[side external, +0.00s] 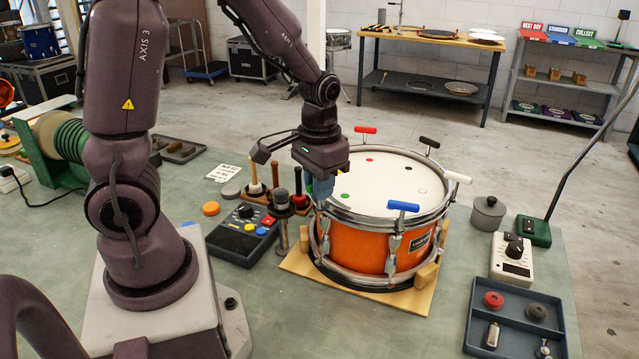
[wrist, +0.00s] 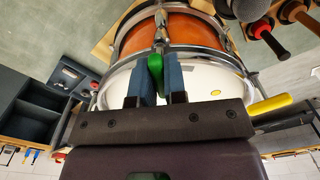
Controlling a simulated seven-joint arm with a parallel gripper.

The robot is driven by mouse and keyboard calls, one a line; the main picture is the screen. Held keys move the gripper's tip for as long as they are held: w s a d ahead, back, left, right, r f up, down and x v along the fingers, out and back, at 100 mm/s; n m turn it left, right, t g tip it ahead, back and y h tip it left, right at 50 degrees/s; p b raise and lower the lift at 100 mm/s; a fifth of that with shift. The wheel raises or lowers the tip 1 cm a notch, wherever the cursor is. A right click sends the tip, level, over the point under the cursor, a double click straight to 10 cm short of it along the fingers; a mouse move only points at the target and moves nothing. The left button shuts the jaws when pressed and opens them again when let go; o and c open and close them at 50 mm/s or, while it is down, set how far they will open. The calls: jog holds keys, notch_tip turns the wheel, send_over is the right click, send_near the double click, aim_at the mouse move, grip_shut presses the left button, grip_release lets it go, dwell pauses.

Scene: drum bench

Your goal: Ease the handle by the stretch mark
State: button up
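The orange drum (side external: 365,238) has a white head (side external: 385,180) and a metal rim. Red (side external: 365,130), black (side external: 429,142), white (side external: 457,177) and blue (side external: 403,206) T-handles stand around the rim. Coloured dots, such as a green dot (side external: 345,196), lie on the head near the handles. My gripper (side external: 322,188) points down at the rim's left side. In the wrist view its blue fingers (wrist: 160,75) close on both sides of a green handle (wrist: 155,65). A yellow handle (wrist: 270,105) stands to the right. I cannot make out a mark named as stretch.
A wooden cradle (side external: 300,264) carries the drum. A control box (side external: 243,233) and a rack of mallets (side external: 275,187) stand close left. A blue tray (side external: 518,320), a white meter (side external: 512,259) and a grey lidded pot (side external: 488,212) stand right. Bench front is clear.

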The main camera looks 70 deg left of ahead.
jog(key=shift+n, duration=0.3)
grip_shut()
jog(key=n, duration=0.4)
jog(key=shift+n, duration=2)
jog(key=o, duration=0.6)
grip_release()
jog(key=shift+o, duration=0.2)
jog(key=shift+r, duration=0.1)
notch_tip(320, 180, up, 13)
